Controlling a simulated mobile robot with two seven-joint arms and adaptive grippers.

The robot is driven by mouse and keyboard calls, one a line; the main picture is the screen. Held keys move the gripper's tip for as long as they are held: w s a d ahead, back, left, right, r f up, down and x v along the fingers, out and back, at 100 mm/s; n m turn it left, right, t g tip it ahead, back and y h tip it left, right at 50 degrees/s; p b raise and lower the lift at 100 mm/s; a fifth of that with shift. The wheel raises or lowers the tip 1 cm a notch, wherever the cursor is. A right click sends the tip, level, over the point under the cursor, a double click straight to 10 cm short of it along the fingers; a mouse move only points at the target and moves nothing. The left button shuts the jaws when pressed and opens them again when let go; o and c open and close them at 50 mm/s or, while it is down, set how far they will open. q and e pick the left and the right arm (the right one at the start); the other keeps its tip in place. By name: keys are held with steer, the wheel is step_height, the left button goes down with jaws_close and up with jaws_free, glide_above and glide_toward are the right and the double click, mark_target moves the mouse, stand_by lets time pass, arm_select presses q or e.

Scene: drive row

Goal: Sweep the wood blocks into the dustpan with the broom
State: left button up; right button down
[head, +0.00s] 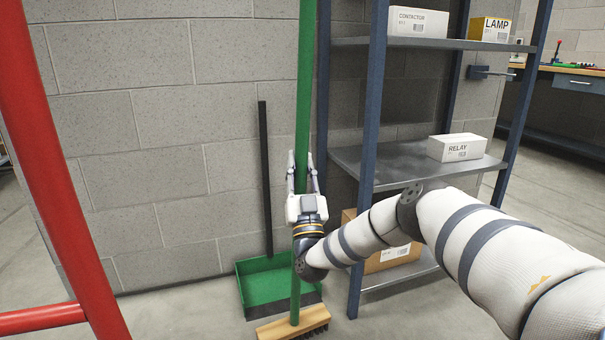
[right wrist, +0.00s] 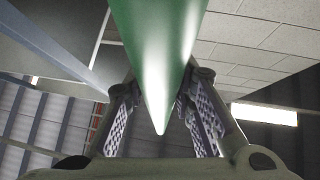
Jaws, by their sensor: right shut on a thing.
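The broom has a green handle (head: 305,90) and a wooden head (head: 277,330) with dark bristles, which is at the floor in front of the dustpan. My right gripper (head: 302,172) is shut on the green handle, about midway up. In the right wrist view the handle (right wrist: 160,50) runs between the two fingers (right wrist: 155,115). The green dustpan (head: 254,283) with a long black handle (head: 264,170) stands against the block wall, partly hidden behind the broom. I see no wood blocks. My left gripper is not in view.
A metal shelf rack (head: 405,160) with boxes stands just right of the broom, behind my right arm. A red frame (head: 50,140) is close at the left. A workbench (head: 570,72) is at the far right. Floor between the red frame and dustpan is clear.

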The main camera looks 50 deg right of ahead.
arm_select(q)
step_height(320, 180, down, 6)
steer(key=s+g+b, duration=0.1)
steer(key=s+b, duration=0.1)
steer(key=b, duration=0.7)
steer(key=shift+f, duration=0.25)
arm_select(e)
steer(key=w+d, duration=0.5)
steer(key=w, duration=0.4)
steer(key=shift+w, duration=0.1)
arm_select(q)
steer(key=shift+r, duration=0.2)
arm_select(e)
steer(key=shift+r, duration=0.15)
